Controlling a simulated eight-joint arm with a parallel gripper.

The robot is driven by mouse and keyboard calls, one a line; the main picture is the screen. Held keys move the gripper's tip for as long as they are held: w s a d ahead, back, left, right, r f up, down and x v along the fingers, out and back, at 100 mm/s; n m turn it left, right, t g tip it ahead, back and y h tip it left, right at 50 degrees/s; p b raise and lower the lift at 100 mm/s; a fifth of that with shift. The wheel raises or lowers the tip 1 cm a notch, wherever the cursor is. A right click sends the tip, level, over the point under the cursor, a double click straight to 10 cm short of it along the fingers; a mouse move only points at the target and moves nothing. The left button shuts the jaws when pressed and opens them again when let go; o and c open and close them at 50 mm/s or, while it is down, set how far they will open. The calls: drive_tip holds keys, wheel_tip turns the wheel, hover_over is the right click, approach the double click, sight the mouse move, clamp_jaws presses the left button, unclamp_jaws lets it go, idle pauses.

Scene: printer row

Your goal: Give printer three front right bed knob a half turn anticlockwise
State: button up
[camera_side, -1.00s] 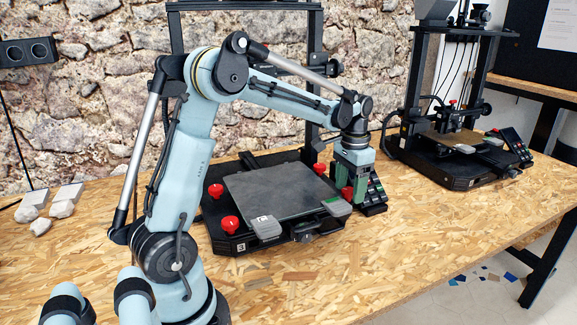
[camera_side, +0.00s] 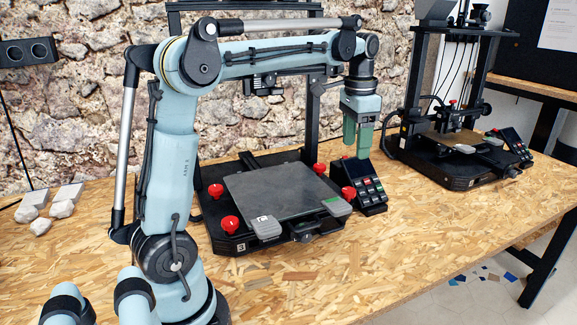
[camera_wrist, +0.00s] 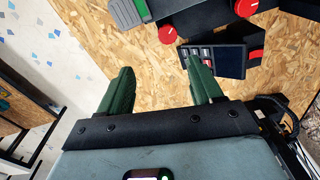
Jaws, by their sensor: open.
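Printer three (camera_side: 240,247) stands at the middle of the bench, marked with a 3 on its front. Its front right bed knob (camera_side: 348,193) is red and round, at the right of the bed near a grey clip with a green patch; it also shows in the wrist view (camera_wrist: 167,34). My gripper (camera_side: 357,150) is above the knob and a little to its right, fingers down, apart from it. In the wrist view my green fingers (camera_wrist: 163,72) are spread with nothing between them. I cannot read the knob's angle.
A black control panel (camera_side: 372,187) stands close right of the knob. Other red knobs (camera_side: 230,224) sit around the grey bed (camera_side: 275,190). Another printer (camera_side: 455,150) stands to the right. The bench front (camera_side: 380,265) is clear.

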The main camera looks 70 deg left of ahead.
drive_tip(key=s+d+f+n+t, duration=0.2)
drive_tip(key=s+d+f+t, duration=0.6)
drive_tip(key=s+d, duration=0.5)
wheel_tip(320, 180, up, 13)
drive_tip(key=a+g+y, duration=0.1)
drive_tip(key=g+y, duration=0.1)
drive_tip(key=g, duration=0.6)
drive_tip(key=s+a+f+n+h, duration=0.1)
drive_tip(key=s+a+f+n, duration=0.1)
drive_tip(key=s+a, duration=0.4)
drive_tip(key=s+a+f+n+h, duration=0.1)
drive_tip(key=s+a+f+n, duration=0.1)
drive_tip(key=s+a, duration=0.4)
drive_tip(key=shift+s+a+f+n+g, duration=0.25)
drive_tip(key=shift+s+n, duration=0.35)
drive_tip(key=shift+s, duration=0.45)
drive_tip(key=shift+w, duration=0.1)
